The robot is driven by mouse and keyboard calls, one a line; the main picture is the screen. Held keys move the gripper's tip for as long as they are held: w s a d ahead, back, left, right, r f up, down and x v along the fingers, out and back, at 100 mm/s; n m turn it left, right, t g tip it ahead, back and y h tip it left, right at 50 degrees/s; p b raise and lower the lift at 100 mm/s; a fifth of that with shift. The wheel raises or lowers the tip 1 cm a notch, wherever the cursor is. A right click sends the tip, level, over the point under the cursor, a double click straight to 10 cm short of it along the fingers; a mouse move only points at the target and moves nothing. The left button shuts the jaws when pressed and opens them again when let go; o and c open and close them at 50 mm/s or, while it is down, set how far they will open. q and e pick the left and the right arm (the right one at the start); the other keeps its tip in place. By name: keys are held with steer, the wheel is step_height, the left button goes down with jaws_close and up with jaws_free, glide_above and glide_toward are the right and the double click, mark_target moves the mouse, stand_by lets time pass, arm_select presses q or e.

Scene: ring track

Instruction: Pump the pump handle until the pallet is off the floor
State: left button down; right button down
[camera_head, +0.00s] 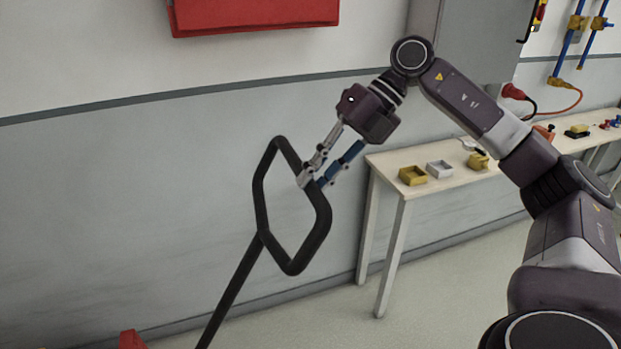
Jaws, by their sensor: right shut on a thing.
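The pump handle (261,203) is a black loop on a long black bar that leans up to the right from the lower left. My right gripper (312,181) is shut on the upper right side of the handle's loop. Its arm comes in from the right. At the bottom left edge a small piece of a red part (131,340) shows; I cannot tell what it belongs to. The pallet and the floor beneath it are out of view. My left gripper is not in view.
A wooden bench (388,163) stands along the wall at the right, with small yellow and white boxes on it. A red box (255,14) hangs on the wall at the top. A grey cabinet stands behind my right arm. The floor (440,290) before the bench is clear.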

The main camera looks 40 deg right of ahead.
steer(key=shift+f, duration=0.15)
steer(key=c, duration=1.7)
jaws_free()
steer(key=shift+c, duration=0.2)
steer(key=shift+d, duration=0.1)
steer(key=v, duration=1.2)
